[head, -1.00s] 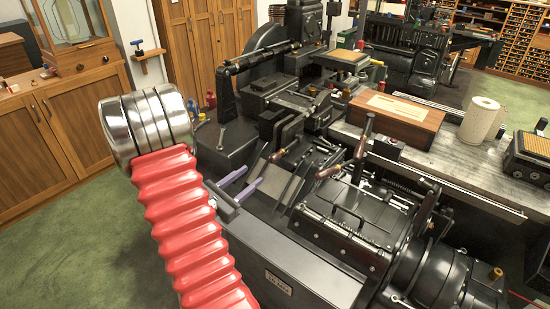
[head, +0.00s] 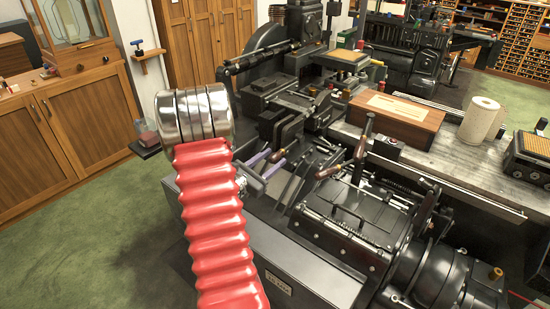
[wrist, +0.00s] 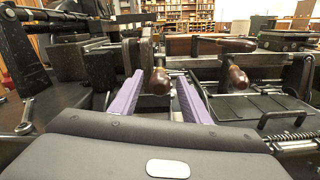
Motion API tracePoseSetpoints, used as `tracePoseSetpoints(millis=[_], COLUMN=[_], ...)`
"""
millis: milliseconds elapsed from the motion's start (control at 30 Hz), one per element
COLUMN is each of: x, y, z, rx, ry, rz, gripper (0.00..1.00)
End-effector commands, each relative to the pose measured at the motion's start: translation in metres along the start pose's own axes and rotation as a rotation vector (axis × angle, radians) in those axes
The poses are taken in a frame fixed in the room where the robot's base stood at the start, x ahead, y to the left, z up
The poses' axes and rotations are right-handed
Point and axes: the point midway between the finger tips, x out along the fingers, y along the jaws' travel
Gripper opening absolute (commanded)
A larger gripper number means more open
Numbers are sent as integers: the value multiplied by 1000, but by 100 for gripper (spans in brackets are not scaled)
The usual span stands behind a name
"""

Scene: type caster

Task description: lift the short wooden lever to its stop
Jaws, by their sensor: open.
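My gripper (head: 277,157) is open, its two purple fingers pointing right and away over the machine. In the wrist view the gripper (wrist: 158,80) shows one finger on each side of a short, dark brown wooden handle (wrist: 160,83). I cannot tell whether the handle is between the tips or just beyond them; no contact shows. In the head view a small brown handle (head: 279,155) shows by the fingertips. A second wooden handle (wrist: 237,77) lies right of the right finger; it is also in the head view (head: 329,172). Which one is the short lever is not certain.
An upright wooden handle (head: 361,148) stands further right. The black machine (head: 350,225) fills the room below and to the right. A wooden box (head: 397,118) and a paper roll (head: 480,120) stand on the bench behind. Green floor (head: 90,230) is clear at left.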

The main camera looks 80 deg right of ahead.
Motion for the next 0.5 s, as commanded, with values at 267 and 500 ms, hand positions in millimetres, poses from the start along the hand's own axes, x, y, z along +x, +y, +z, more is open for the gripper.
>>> tracePoseSetpoints(millis=[267,500], x=[18,18], y=[0,0], z=[0,0], rx=[0,0], ry=[-1,0], rz=[-1,0], gripper=[43,42])
